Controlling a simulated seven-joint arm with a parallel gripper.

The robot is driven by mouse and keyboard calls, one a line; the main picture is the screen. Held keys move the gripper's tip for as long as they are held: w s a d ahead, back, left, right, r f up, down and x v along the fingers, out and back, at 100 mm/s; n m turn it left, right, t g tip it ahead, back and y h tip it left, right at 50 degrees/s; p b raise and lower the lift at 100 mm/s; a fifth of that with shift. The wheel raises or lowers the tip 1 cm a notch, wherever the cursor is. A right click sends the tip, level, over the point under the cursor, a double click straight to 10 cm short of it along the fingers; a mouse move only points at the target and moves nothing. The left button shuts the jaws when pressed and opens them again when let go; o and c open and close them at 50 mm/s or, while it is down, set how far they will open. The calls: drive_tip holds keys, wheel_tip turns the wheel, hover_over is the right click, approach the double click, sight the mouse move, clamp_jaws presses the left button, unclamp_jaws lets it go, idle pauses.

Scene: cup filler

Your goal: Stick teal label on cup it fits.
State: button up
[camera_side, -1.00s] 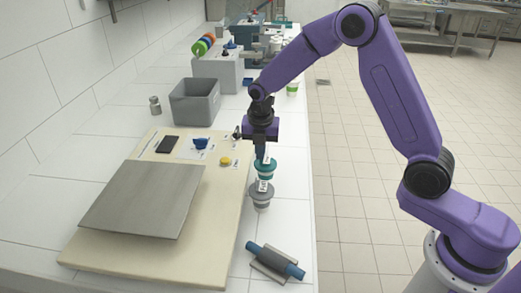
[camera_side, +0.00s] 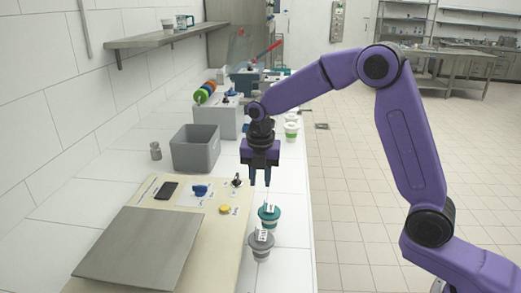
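My gripper (camera_side: 260,184) points down above and slightly left of the teal cup, apart from it. Its two dark blue fingers are spread, and nothing shows between them. The teal cup (camera_side: 269,222) stands upright on the white counter, with a white tag with dark marks at its top. A grey cup (camera_side: 261,250) stands just in front of it and also has a white tag. A white and green cup (camera_side: 291,131) stands farther back, near the counter's right edge. I cannot make out a separate teal label, and the markings on the tags are too small to read.
A beige board (camera_side: 222,232) with a grey plate (camera_side: 140,248) lies left of the cups. A black slab (camera_side: 166,190), a blue item (camera_side: 200,190) and a yellow knob (camera_side: 225,209) are on the board. A grey bin (camera_side: 195,151) stands behind. The counter ends just right of the cups.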

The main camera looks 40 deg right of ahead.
wheel_tip(320, 180, up, 10)
drive_tip(key=s, duration=0.1)
drive_tip(key=shift+a+f, duration=0.25)
drive_tip(key=shift+a, duration=0.1)
drive_tip(key=s+d+f+m, duration=0.1)
drive_tip(key=s+m, duration=0.3)
drive_tip(key=s, duration=0.7)
drive_tip(key=s+d+f+m, duration=0.2)
drive_tip(key=s+f+m, duration=0.2)
drive_tip(key=s, duration=0.8)
drive_tip(key=s+d+f+m+g+y, duration=0.1)
drive_tip(key=s+d+f+m, duration=0.1)
drive_tip(key=s+m, duration=0.4)
drive_tip(key=s, duration=0.5)
drive_tip(key=shift+s+f, duration=0.25)
drive_tip(key=shift+s, duration=0.1)
drive_tip(key=shift+d, duration=0.1)
